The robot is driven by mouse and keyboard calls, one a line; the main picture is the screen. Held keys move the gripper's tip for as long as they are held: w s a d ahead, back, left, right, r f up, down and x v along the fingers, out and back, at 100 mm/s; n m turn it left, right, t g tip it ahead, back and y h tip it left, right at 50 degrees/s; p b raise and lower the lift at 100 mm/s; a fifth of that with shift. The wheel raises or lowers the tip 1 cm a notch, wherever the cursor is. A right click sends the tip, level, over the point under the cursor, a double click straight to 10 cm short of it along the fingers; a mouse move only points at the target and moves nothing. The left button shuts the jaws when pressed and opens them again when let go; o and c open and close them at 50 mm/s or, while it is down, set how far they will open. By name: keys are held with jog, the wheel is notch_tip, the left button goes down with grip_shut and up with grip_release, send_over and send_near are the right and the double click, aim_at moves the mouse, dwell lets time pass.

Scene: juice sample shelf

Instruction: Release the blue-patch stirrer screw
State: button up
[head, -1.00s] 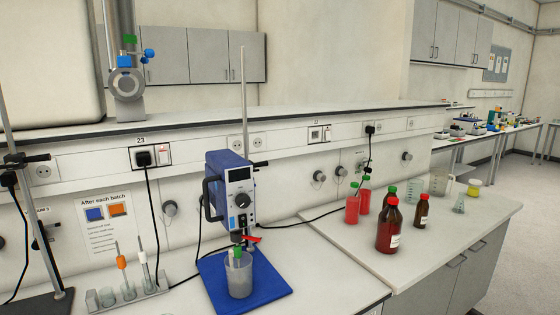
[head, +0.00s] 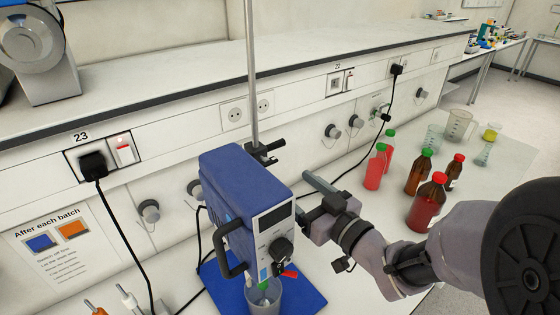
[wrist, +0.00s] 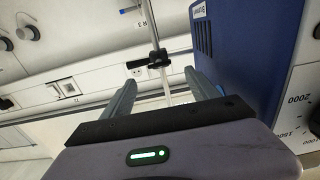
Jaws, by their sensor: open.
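The blue stirrer (head: 240,185) hangs on an upright metal rod (head: 252,75) above a beaker (head: 264,296). A small blue patch shows low on its front. A black clamp with a screw knob (head: 265,152) sits on the rod behind the stirrer; the clamp also shows in the wrist view (wrist: 148,62). My gripper (head: 303,194) is open and empty, just right of the stirrer. In the wrist view my gripper (wrist: 160,78) has the rod and clamp beyond its parted fingers, apart from them. The stirrer body (wrist: 250,50) is close by the right finger.
A wall ledge (head: 170,70) runs behind. A black cable (head: 120,235) hangs at left. A blue base plate (head: 310,298) lies under the beaker.

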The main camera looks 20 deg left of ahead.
aim_at(270, 165)
jog(key=x, duration=0.9)
jog(key=shift+w+a, duration=0.1)
jog(key=shift+w, duration=0.05)
jog(key=shift+c, duration=0.4)
jog(key=c, duration=1.3)
